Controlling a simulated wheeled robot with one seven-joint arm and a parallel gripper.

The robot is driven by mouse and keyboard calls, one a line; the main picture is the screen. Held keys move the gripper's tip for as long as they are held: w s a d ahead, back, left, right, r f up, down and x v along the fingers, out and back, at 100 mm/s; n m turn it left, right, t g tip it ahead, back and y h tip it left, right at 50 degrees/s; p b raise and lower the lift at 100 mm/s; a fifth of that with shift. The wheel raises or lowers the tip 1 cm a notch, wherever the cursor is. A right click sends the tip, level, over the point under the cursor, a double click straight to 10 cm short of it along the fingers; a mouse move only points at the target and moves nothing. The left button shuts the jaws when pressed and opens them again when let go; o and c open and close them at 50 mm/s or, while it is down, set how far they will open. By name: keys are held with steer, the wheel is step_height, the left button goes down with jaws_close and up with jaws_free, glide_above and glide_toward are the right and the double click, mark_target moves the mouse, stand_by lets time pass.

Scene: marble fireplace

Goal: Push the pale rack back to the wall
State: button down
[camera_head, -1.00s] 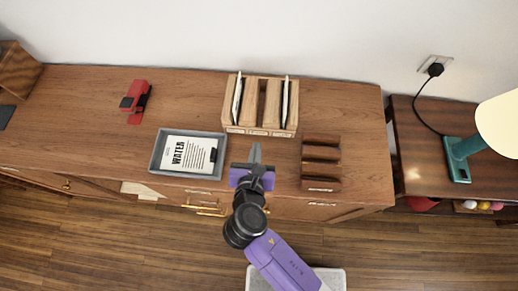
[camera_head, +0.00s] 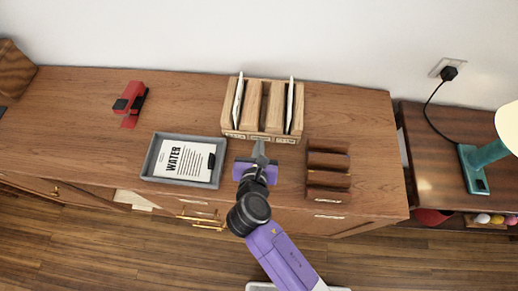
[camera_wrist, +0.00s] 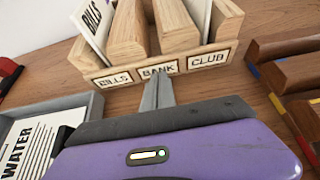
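The pale wooden rack (camera_head: 253,104) stands on the sideboard near the wall, with labels on its front edge. In the wrist view the rack (camera_wrist: 180,27) shows labels reading BILLS, BANK and CLUB, and pale letters stand in its outer slots. My gripper (camera_head: 259,149) is just in front of the middle of the rack. In the wrist view its fingers (camera_wrist: 157,92) are together and point at the BANK label, with nothing seen between them. I cannot tell whether the tips touch the rack. A narrow strip of wood shows behind the rack, before the wall.
A grey tray (camera_head: 148,161) with a WATER paper (camera_head: 184,160) lies left of my gripper. A darker wooden rack (camera_head: 328,171) stands to the right. A red stapler-like object (camera_head: 131,103) is further left. A teal lamp (camera_head: 478,166) stands on a side table.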

mark_target(262, 129)
steer(key=shift+w, duration=0.1)
steer(key=shift+w+d+p, duration=0.1)
steer(key=shift+w+p, duration=0.3)
steer(key=shift+w, duration=2.6)
steer(key=shift+s+p, duration=1.05)
steer(key=shift+s, duration=1.5)
step_height(262, 129, up, 3)
steer(key=p, duration=0.3)
steer(key=shift+r+p, duration=0.15)
steer(key=shift+p, duration=0.15)
steer(key=shift+r, duration=2.4)
